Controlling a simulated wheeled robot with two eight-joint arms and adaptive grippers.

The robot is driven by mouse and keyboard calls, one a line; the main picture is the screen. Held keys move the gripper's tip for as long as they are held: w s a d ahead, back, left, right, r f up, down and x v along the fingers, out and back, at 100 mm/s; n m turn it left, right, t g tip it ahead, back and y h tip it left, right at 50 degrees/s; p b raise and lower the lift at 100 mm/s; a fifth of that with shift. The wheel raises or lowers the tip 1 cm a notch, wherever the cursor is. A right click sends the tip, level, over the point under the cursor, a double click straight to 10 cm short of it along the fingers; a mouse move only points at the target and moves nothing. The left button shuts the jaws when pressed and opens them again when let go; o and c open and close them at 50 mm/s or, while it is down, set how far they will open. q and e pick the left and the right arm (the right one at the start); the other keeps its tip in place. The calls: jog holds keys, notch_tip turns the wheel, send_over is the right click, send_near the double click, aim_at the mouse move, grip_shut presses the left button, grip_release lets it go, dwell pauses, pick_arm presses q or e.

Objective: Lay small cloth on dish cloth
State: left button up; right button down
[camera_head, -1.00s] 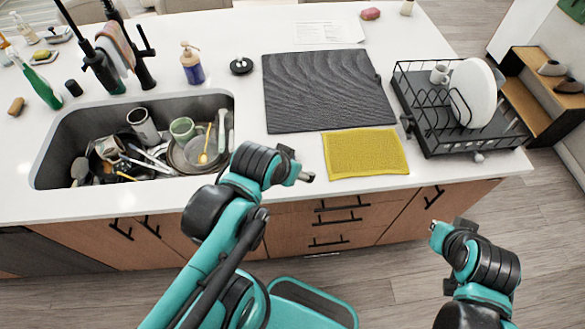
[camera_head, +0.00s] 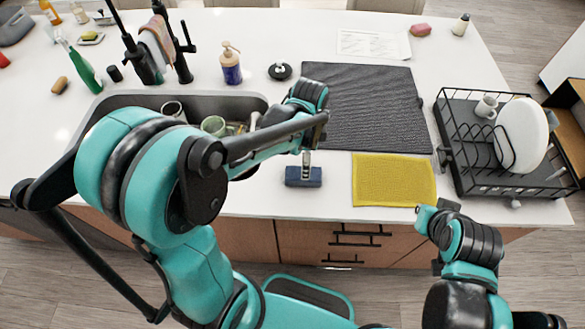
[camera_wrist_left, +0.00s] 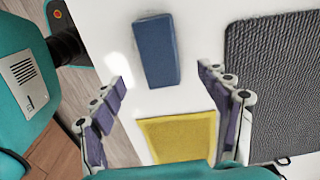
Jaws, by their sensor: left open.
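A small dark blue piece (camera_head: 303,177) lies on the white counter left of the yellow cloth (camera_head: 394,181). It also shows as a thick rectangle (camera_wrist_left: 155,50) in the left wrist view; I cannot tell whether it is folded cloth or a sponge. The yellow cloth lies flat in front of the dark grey ridged mat (camera_head: 365,108) and also shows in the wrist view (camera_wrist_left: 182,137). My left gripper (camera_wrist_left: 163,78) is open and empty above the counter, with the blue piece just beyond its fingertips. My right gripper (camera_head: 428,215) is low by the counter's front edge; its jaws are unclear.
A black dish rack (camera_head: 462,165) with a plate and cup stands at the right. The sink (camera_head: 100,105), partly hidden by my left arm, is at the left. A soap bottle (camera_head: 231,65) stands behind it. The counter between sink and mat is mostly clear.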

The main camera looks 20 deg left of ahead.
aim_at(292, 172)
pick_arm(q)
jog(key=shift+f, duration=0.35)
notch_tip(292, 172, down, 7)
jog(key=b, duration=0.2)
jog(key=shift+a+f+b, duration=0.15)
jog(key=shift+f+b, duration=0.05)
jog(key=shift+b, duration=0.1)
jog(key=c, duration=1.3)
jog(key=shift+c, duration=0.2)
